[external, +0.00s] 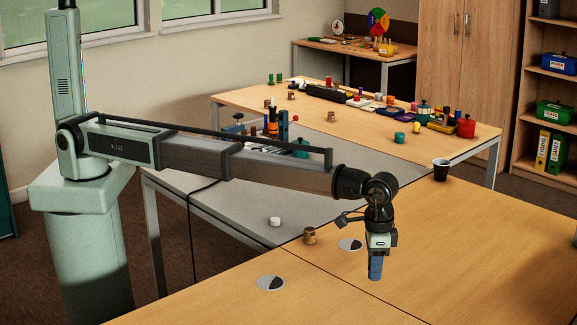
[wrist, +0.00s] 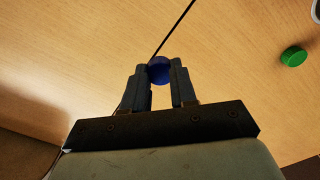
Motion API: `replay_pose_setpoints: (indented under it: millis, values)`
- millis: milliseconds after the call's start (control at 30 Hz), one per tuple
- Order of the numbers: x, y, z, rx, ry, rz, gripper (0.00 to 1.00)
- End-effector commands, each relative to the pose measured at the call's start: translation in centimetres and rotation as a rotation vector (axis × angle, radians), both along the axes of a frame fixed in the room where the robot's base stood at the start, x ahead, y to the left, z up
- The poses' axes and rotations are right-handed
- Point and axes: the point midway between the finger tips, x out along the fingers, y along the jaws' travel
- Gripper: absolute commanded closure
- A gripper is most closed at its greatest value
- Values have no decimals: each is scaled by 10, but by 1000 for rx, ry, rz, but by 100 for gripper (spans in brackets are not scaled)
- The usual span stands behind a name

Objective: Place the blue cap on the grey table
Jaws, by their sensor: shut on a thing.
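My gripper (external: 376,272) hangs pointing down over the near wooden table, to the right of the grey table. In the wrist view my gripper (wrist: 160,80) is shut on the blue cap (wrist: 159,69), which sits between the fingertips. In the external view I cannot make out the cap apart from the bluish fingers. The grey table (external: 240,190) lies in the middle, left of my gripper, with its top mostly bare. Whether the cap touches the wood is hard to tell.
A white cap (external: 275,221) stands on the grey table's near part. A dark cup (external: 440,169) stands behind. The wrist view shows a green cap (wrist: 293,56) on wood.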

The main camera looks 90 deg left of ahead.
Motion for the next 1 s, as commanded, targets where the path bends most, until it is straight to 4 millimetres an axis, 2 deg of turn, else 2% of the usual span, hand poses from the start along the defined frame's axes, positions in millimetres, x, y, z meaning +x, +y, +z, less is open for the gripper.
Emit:
replay_pose_setpoints:
  millis: [33, 233, 500, 900, 933, 1000]
  values:
    - [0, 0, -7, 1, 1, 0, 100]
    - [0, 0, -21, 0, 0, -1, 100]
    - [0, 0, -50, 0, 0, -1, 100]
    - [0, 0, -53, 0, 0, -1, 100]
    - [0, 0, -53, 0, 0, -1, 70]
    - [0, 0, -53, 0, 0, -1, 64]
